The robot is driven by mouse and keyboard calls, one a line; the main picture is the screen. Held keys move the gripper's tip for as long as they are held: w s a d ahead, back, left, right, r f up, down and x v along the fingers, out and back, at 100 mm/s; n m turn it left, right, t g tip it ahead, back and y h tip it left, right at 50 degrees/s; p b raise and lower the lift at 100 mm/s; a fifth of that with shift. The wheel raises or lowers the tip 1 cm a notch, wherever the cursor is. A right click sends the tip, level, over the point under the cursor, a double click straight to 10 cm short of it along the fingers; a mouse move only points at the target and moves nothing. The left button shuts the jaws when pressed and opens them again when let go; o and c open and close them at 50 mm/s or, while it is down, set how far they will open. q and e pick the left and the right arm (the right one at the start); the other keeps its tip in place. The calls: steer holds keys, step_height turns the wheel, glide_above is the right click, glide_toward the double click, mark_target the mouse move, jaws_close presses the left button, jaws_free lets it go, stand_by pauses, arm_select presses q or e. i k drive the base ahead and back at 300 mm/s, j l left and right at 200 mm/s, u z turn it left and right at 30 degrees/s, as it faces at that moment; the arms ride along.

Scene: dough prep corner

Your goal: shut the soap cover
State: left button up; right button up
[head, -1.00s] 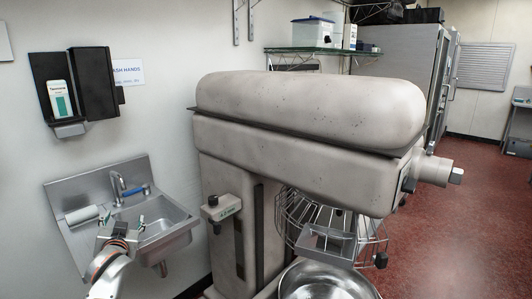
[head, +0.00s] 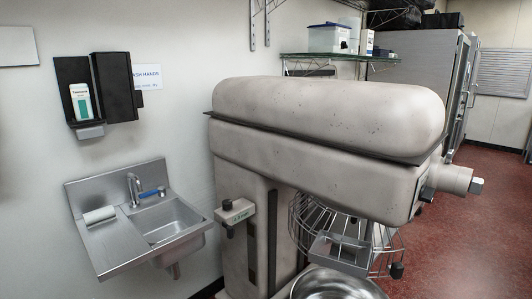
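The soap dispenser is on the wall at the upper left of the head view. Its black cover (head: 118,86) stands swung open to the right, like a door. Inside the dark housing (head: 64,78) a white and green soap carton (head: 81,102) shows, with a grey part (head: 90,132) below it. Neither of my grippers is in view.
A steel sink (head: 170,222) with a tap (head: 134,187) is on the wall below the dispenser. A large grey mixer (head: 320,120) with a wire guard and steel bowl (head: 335,287) fills the middle and right. A sign (head: 146,77) hangs beside the cover.

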mark_target(119, 102)
steer(key=u, duration=1.25)
